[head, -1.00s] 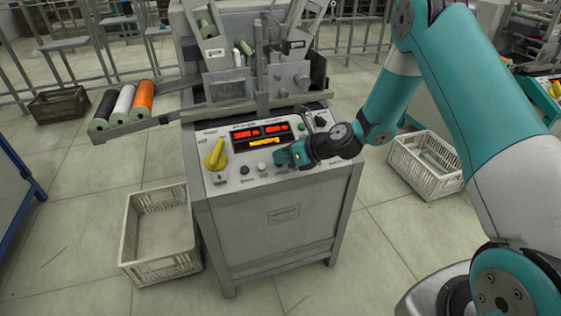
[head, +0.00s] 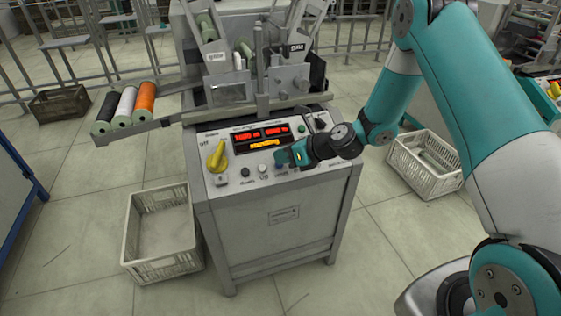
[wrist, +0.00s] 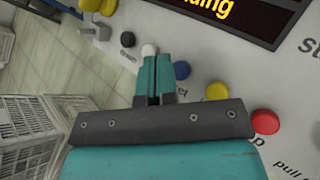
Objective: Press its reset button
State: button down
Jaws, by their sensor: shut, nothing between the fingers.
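The control panel (head: 225,184) of the grey winding machine faces me. Its buttons sit in a row: black (wrist: 127,40), white (wrist: 150,49), blue (wrist: 182,69), yellow (wrist: 216,90) and red (wrist: 265,121). My gripper (wrist: 152,60) is shut and empty. In the wrist view its fingertips overlap the lower edge of the white button; I cannot tell whether they touch it. In the head view my gripper (head: 282,157) is over the panel, beside the blue button (head: 279,166).
A yellow rotary knob (head: 217,155) stands up at the panel's left. Above the buttons is a lit display (head: 262,134). The bobbin mechanism (head: 258,85) rises behind the panel. Crates stand on the floor at left (head: 130,230) and right (head: 398,163).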

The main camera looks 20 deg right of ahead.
jog(key=r+p, duration=0.1)
jog(key=s+r+p, duration=0.1)
jog(key=r+p, duration=0.1)
jog(key=s+r+p, duration=0.1)
jog(key=p, duration=0.1)
jog(key=shift+r, duration=0.25)
dwell(0.4)
